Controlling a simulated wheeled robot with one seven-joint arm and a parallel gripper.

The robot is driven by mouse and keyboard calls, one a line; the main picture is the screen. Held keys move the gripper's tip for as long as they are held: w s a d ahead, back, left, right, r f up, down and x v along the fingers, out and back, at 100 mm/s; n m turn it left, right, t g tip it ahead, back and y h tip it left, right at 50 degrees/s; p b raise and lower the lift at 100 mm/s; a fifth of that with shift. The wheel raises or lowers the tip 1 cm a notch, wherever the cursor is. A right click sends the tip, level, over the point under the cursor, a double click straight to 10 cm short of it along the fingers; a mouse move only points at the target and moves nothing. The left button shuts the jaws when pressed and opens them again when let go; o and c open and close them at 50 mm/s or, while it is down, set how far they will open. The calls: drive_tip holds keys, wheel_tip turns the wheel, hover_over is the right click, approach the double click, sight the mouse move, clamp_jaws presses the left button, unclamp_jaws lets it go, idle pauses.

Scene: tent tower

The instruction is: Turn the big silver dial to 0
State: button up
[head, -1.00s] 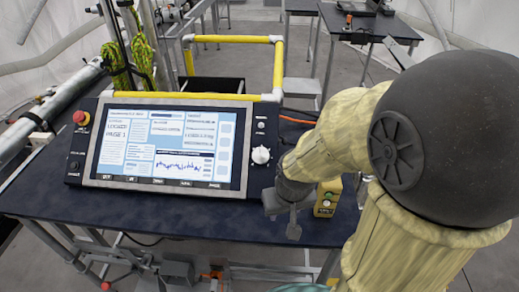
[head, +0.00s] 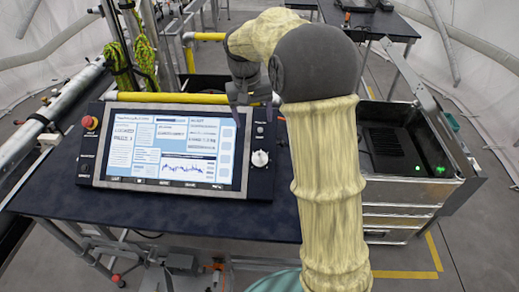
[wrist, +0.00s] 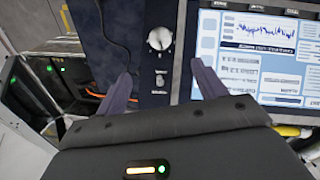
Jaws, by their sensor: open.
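The silver dial (head: 260,158) is a round, pale knob at the right of the control panel (head: 262,190), beside the screen (head: 170,148). In the wrist view the dial (wrist: 160,39) shows upside down, with a dark pointer line on its face. I cannot read its markings. My gripper (wrist: 161,68) is open and empty, with its two fingers apart. The dial appears beyond the gap between the fingertips, not touched. In the head view my gripper (head: 243,108) is over the panel's upper right corner, above the dial in the picture.
A small switch (wrist: 160,80) lies between the fingers in the wrist view. A red button (head: 90,122) and a black knob (head: 85,168) are at the panel's left. A yellow rail (head: 180,98) runs behind the panel. An open metal case (head: 410,188) stands right of my arm.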

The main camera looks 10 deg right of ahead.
sight(260, 157)
drive_tip(key=shift+w+r, duration=0.2)
drive_tip(key=shift+r, duration=0.15)
drive_tip(key=f+p, duration=0.1)
drive_tip(key=f, duration=0.4)
drive_tip(key=d+f+p, duration=0.1)
drive_tip(key=f, duration=0.5)
drive_tip(key=d+f+p, duration=0.1)
drive_tip(key=f, duration=0.5)
drive_tip(key=shift+f+p, duration=0.2)
drive_tip(key=shift+p, duration=0.1)
drive_tip(key=c, duration=1)
